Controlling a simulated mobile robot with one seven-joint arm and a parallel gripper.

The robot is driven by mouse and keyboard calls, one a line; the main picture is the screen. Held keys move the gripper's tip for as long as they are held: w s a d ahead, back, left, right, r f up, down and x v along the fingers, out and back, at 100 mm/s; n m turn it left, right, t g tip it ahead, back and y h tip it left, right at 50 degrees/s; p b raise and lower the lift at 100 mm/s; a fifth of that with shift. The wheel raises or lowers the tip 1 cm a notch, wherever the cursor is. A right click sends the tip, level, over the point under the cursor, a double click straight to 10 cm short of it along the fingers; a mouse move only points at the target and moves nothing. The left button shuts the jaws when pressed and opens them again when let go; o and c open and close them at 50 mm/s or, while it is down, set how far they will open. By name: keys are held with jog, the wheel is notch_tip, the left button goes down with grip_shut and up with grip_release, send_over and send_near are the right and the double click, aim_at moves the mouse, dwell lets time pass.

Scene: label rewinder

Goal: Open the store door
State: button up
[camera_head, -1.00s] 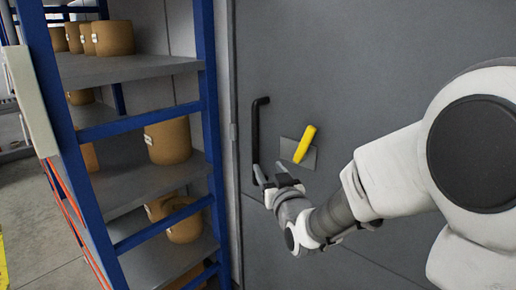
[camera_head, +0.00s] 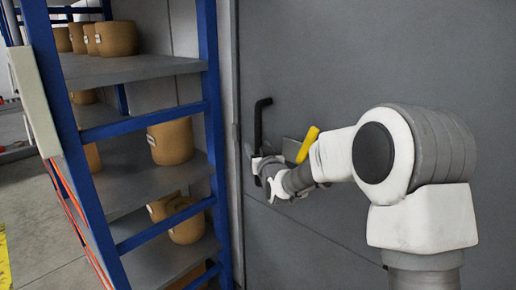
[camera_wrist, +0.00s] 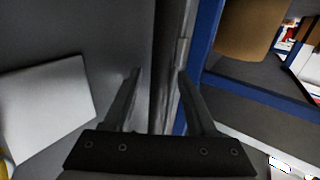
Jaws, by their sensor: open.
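The large grey store door (camera_head: 340,70) fills the right of the head view and looks shut, with a seam at its left edge. A black upright bar handle (camera_head: 259,122) is on the door near that edge. A yellow lever (camera_head: 308,146) on a grey plate is right of it. My gripper (camera_head: 257,163) is at the lower part of the handle, which it partly hides. In the wrist view my gripper (camera_wrist: 159,74) is open, its two fingers pointing at the door's edge strip. I cannot make out the handle between them.
A blue-framed shelf rack (camera_head: 213,110) with several brown rolls stands close left of the door. It also shows at the right of the wrist view (camera_wrist: 206,35), near my right finger. Open floor lies at the far left.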

grip_shut()
dwell(0.3)
dwell(1.2)
